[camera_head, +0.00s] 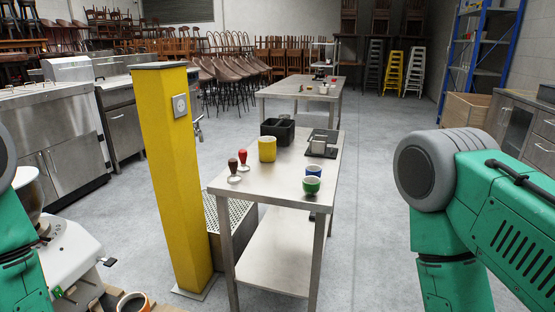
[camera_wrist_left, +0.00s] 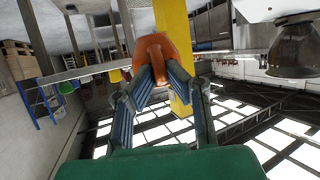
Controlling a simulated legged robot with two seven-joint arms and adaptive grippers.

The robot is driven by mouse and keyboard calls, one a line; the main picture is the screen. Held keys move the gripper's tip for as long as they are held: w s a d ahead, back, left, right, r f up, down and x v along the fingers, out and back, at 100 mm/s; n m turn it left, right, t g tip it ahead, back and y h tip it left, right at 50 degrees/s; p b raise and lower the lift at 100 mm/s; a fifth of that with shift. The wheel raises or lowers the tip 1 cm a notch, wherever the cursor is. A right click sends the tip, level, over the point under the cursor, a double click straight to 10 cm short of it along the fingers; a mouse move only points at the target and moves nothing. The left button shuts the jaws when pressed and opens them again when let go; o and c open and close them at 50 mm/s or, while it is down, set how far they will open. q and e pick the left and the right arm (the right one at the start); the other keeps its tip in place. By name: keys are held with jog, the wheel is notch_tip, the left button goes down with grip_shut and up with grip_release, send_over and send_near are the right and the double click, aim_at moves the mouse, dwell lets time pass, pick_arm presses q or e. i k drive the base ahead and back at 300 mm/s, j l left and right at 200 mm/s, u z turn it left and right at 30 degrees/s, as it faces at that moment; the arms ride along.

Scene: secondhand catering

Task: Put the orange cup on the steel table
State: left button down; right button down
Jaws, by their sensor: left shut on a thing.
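The orange cup (camera_wrist_left: 155,52) is between the fingers of my left gripper (camera_wrist_left: 160,78), which is shut on it in the left wrist view. In the head view an orange-rimmed cup (camera_head: 133,302) shows at the bottom edge, left of the yellow post, cut off by the frame; my left gripper's fingers cannot be made out there. The near steel table (camera_head: 262,190) stands right of the post, with bare top at its front. My right arm shows at the right, but its gripper is outside the view.
The table carries two red-and-brown-handled tampers (camera_head: 242,164), a yellow canister (camera_head: 267,149), a black bin (camera_head: 278,130), a dark tray (camera_head: 321,146), and blue (camera_head: 313,170) and green (camera_head: 311,185) cups. The yellow post (camera_head: 178,180) stands close to its left side.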

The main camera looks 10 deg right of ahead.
aim_at(289, 161)
jog(key=i+l+z, duration=0.1)
jog(key=i+l, duration=0.9)
